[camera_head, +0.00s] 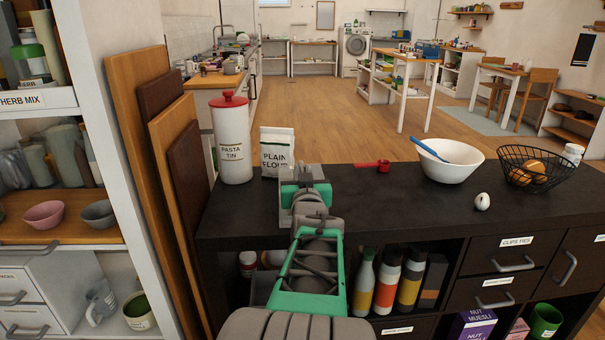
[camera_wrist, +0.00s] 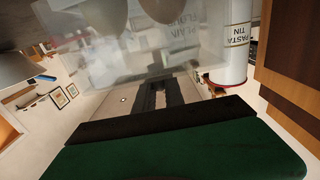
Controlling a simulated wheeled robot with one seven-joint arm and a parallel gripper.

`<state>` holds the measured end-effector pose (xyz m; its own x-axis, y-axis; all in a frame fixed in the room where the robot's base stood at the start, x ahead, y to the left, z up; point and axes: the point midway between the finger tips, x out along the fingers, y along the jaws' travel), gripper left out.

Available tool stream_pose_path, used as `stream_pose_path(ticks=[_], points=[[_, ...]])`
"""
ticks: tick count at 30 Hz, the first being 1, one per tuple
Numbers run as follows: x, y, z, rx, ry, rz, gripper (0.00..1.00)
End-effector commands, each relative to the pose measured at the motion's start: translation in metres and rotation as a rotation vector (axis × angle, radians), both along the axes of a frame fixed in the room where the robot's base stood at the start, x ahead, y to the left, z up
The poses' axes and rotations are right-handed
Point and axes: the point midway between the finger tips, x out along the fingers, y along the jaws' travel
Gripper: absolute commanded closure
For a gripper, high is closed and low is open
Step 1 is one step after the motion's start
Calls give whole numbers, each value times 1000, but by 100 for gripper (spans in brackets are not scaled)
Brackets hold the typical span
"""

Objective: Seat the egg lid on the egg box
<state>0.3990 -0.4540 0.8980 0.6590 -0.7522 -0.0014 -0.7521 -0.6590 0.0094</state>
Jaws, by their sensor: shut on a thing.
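My gripper (camera_head: 303,182) is at the left-middle of the dark counter, in front of the flour bag. It is shut on a clear, see-through lid (camera_head: 286,212), which shows as a pale pane beside the fingers. In the wrist view the lid (camera_wrist: 125,55) spreads as a hazy sheet beyond the dark fingers (camera_wrist: 160,95). Rounded grey-brown shapes at the top edge of that view are too cut off to name. I cannot make out the egg box; my gripper and arm may hide it. Whether the lid touches anything below is unclear.
A pasta tin (camera_head: 233,140) and flour bag (camera_head: 276,150) stand behind and left of my gripper. A red scoop (camera_head: 372,166), white bowl (camera_head: 450,165), wire basket (camera_head: 530,168) and white egg (camera_head: 482,201) lie right. The counter (camera_head: 400,205) between is clear.

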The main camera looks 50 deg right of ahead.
Motion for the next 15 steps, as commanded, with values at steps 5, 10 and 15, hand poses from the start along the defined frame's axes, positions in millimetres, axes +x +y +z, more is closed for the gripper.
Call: stream_pose_path(ticks=[5,10,15], points=[[0,0,-3,-1,-1,0,100],[0,0,-6,-1,-1,0,100],[0,0,-8,-1,-1,0,100]])
